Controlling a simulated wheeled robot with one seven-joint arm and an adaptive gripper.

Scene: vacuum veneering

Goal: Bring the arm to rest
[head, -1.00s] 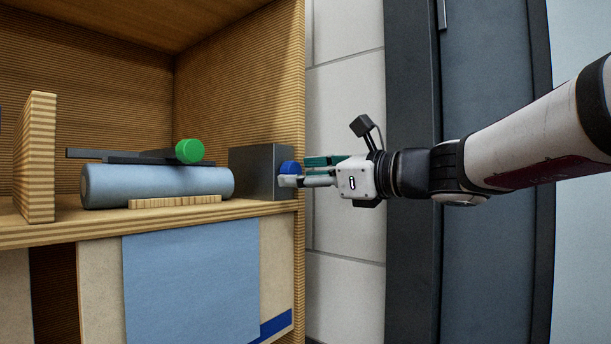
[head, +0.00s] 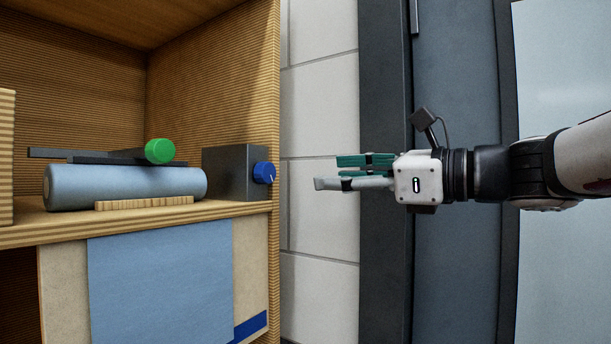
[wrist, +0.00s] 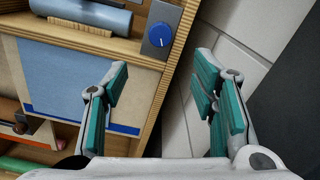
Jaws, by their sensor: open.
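My gripper (head: 335,173) is in the head view, to the right of the wooden shelf unit, in front of the tiled wall. Its fingers point left and it holds nothing. In the wrist view my gripper (wrist: 160,90) shows its two teal-padded fingers spread wide apart with nothing between them. My arm extends from the gripper to the right edge of the head view. The blue knob (head: 264,173) on the dark grey box (head: 234,172) is to the left of the fingertips, with a clear gap. The knob also shows in the wrist view (wrist: 160,34), beyond the fingers.
The shelf unit (head: 273,110) holds a blue-grey roll (head: 125,186) and a green-ended tool (head: 159,151). A blue sheet (head: 160,280) on a beige panel is below. A dark door frame (head: 385,260) stands behind my gripper. Free air lies between shelf and fingertips.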

